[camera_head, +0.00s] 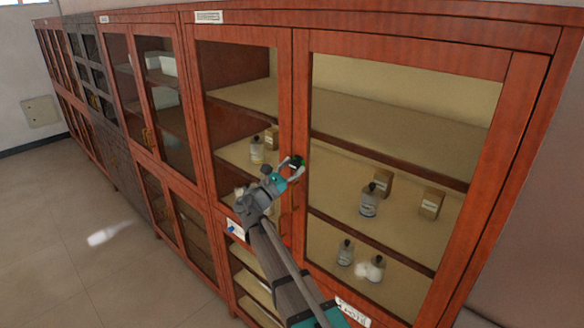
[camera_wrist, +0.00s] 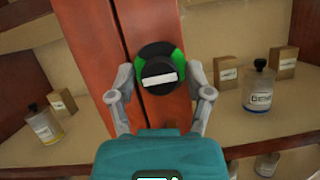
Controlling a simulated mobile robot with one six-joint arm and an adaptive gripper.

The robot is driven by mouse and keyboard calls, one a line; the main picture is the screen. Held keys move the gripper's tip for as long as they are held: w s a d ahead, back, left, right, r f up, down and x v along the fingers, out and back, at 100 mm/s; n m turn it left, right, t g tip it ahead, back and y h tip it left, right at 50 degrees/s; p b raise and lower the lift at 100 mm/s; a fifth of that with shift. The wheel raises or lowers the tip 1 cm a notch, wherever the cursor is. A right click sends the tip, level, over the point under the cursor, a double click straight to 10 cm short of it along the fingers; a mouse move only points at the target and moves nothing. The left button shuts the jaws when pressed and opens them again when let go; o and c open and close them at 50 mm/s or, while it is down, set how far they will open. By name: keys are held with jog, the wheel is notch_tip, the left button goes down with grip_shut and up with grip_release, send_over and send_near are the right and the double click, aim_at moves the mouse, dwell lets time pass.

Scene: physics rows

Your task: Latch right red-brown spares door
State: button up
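The right red-brown spares door (camera_head: 520,105) is a red-brown wooden frame with a glazed pane, and it looks closed against its left neighbour (camera_head: 285,85). A round black knob with a white bar and green sides (camera_wrist: 157,75) is on its left stile, by the seam; the knob also shows in the head view (camera_head: 297,160). My gripper (camera_wrist: 160,72) is at the knob, one grey finger on each side of it. Whether the fingers touch the knob is not clear. The white bar lies nearly level in the wrist view.
Behind the glass stand bottles (camera_head: 369,200) and small brown boxes (camera_head: 431,203) on shelves. Further red-brown cabinets (camera_head: 118,50) and a dark grey one (camera_head: 90,70) run along the wall to the left. The floor (camera_head: 60,220) in front is mostly clear.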

grip_shut()
jog(key=shift+m, duration=0.4)
jog(key=m+g, duration=0.1)
jog(key=m, duration=0.1)
jog(key=m+h+p, duration=0.1)
jog(key=m, duration=0.1)
jog(key=shift+w+a+r+g, duration=0.1)
jog(key=shift+w+r+g, duration=0.05)
jog(key=shift+g, duration=0.25)
jog(key=m+g+h+p, duration=0.1)
jog(key=m+g, duration=0.1)
jog(key=m, duration=0.3)
jog(key=shift+r, duration=0.1)
jog(key=m+g+p, duration=0.1)
jog(key=m, duration=0.1)
jog(key=m+g+p, duration=0.1)
jog(key=m, duration=0.2)
jog(key=shift+g+p, duration=0.3)
jog(key=shift+m+g+y+p, duration=0.3)
jog(key=shift+m+p, duration=0.2)
jog(key=shift+m, duration=0.7)
